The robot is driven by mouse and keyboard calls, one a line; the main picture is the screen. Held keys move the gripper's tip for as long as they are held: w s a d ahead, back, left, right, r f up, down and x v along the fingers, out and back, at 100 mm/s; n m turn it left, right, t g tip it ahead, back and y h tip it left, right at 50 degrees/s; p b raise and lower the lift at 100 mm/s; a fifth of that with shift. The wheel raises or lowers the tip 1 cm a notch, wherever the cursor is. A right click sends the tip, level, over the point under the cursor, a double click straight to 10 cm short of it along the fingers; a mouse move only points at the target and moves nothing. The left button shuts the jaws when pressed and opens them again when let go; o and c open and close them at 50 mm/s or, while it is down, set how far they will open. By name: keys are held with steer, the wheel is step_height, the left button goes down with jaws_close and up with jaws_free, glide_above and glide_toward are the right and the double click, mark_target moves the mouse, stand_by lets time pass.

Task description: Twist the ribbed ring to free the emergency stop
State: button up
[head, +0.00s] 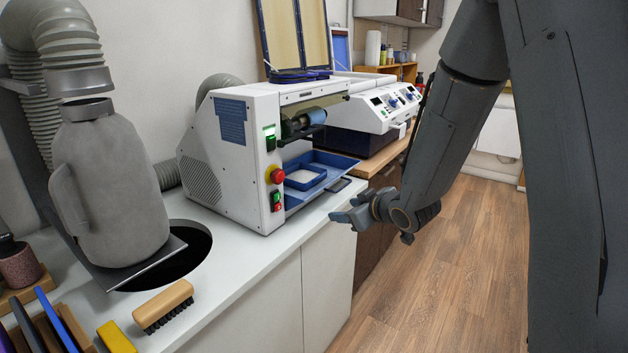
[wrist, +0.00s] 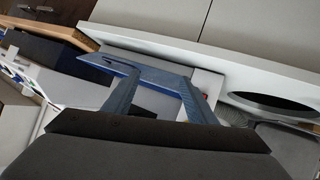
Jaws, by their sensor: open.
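The red emergency stop (head: 277,175) sits on the front panel of a white machine (head: 235,150), in the middle of the head view. Its ribbed ring is too small to make out. My gripper (head: 345,217) is open and empty, in front of the counter edge, to the right of and lower than the button, apart from it. In the wrist view the two blue-grey fingers (wrist: 155,95) are spread, with the machine's blue tray (wrist: 165,78) behind them.
Green and red switches (head: 277,202) sit just below the button. A blue tray (head: 335,163) juts from the machine beside it. A grey dust canister (head: 110,190), a round counter hole (head: 190,255) and a brush (head: 163,305) lie left. Wooden floor (head: 450,270) is clear.

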steer(key=w+a+r+n+y+p, duration=0.1)
steer(key=a+r+n+y, duration=0.2)
steer(key=a+r+y, duration=0.15)
steer(key=n+y+p, duration=0.1)
steer(key=n+y, duration=0.1)
steer(key=y, duration=0.3)
glide_toward(282, 178)
steer(key=shift+b+x, duration=0.95)
steer(key=shift+x, duration=3.75)
steer(key=shift+c, duration=0.3)
steer(key=c, duration=0.8)
